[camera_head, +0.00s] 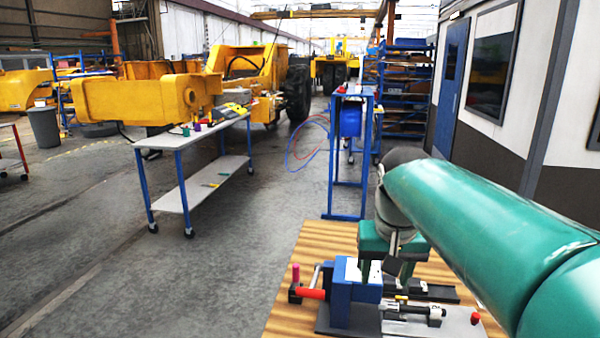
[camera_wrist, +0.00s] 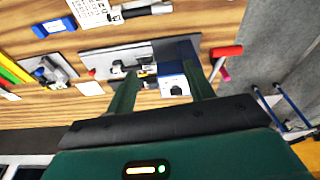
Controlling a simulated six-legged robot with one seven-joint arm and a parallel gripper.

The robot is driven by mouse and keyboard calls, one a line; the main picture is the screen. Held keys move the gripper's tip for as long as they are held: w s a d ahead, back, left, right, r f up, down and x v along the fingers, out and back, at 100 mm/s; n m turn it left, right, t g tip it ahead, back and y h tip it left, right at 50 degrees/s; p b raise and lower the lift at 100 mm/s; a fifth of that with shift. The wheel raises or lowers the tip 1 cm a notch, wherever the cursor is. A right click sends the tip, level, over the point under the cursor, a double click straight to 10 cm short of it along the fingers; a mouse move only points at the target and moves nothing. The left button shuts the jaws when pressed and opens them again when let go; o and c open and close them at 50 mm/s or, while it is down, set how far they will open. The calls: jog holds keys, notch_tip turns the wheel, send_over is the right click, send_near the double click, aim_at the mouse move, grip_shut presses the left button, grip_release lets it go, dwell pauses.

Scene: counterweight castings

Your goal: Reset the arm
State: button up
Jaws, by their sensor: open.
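My gripper (camera_head: 385,270) is green and hangs fingers-down over the wooden table (camera_head: 320,238) at the lower right of the head view. In the wrist view its two fingers (camera_wrist: 160,80) stand apart. I see nothing held between them. A blue block with a white face (camera_head: 342,300) stands on a dark plate just below and beside the fingers. The same block shows between and beyond the fingertips in the wrist view (camera_wrist: 176,84). Whether a finger touches it, I cannot tell. My green arm covers the table's right side in the head view.
A red-handled tool (camera_head: 311,293) and a grey plate with metal parts (camera_head: 455,325) lie close by on the table. The wrist view also shows a blue piece (camera_wrist: 54,27) on the wood. A wheeled cart (camera_head: 182,143) stands left, with open floor between.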

jog(key=s+f+t, duration=0.1)
jog(key=s+f, duration=0.3)
jog(key=s, duration=0.4)
jog(key=s+f+n+t, duration=0.1)
jog(key=s+f+t, duration=0.1)
jog(key=s+f, duration=0.3)
jog(key=s, duration=0.3)
jog(key=shift+d, duration=0.3)
jog(key=shift+s, duration=0.25)
